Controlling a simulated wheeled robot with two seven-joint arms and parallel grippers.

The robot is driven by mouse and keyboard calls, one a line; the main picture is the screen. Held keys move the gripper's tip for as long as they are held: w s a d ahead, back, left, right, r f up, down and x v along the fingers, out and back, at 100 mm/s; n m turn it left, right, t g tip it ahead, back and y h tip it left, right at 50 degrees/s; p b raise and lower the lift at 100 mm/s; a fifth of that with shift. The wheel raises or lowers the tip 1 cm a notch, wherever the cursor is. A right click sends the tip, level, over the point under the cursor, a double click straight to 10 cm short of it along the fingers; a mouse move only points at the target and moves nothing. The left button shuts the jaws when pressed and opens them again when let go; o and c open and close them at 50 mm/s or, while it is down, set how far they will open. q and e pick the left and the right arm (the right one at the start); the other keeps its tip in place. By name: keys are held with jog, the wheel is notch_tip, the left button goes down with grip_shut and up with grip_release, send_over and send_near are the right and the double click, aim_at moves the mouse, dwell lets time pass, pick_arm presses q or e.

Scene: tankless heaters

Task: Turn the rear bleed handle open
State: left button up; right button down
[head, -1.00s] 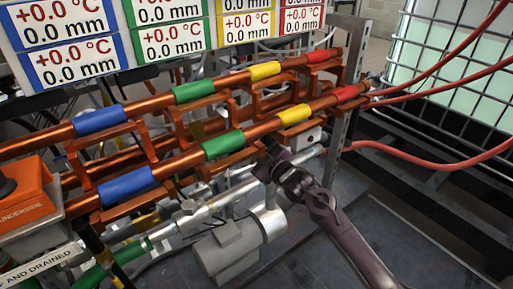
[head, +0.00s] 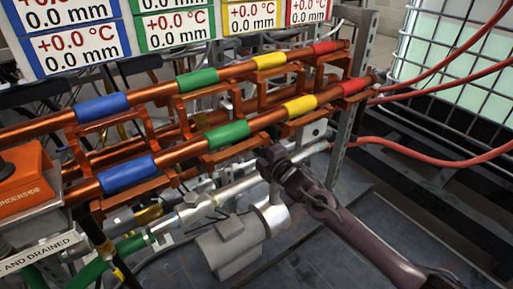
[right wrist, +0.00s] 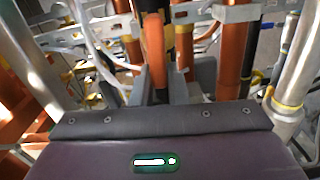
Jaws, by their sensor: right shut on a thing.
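My right gripper (head: 268,158) reaches in from the lower right, under the front copper pipe and just above the grey motor's silver end. In the right wrist view its grey fingers (right wrist: 165,92) are closed around the lower end of an upright orange handle (right wrist: 155,50). I take this as the bleed handle. The fingers hide its lower end, and in the head view my gripper and the pipework hide it. Which handle is the rear one I cannot tell from these frames. My left gripper is not in view.
Copper pipes with blue, green (head: 228,134), yellow and red bands run above my right gripper on orange brackets. A grey motor (head: 232,245) sits close below it. A steel upright (head: 345,120) and red hoses (head: 440,158) are at the right. Dark floor (head: 330,245) lies in front.

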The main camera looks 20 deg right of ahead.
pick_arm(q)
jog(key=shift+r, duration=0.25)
pick_arm(e)
jog(key=shift+f, duration=0.1)
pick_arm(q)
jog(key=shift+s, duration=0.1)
pick_arm(e)
jog(key=c, duration=1.4)
grip_release()
jog(key=shift+c, duration=0.2)
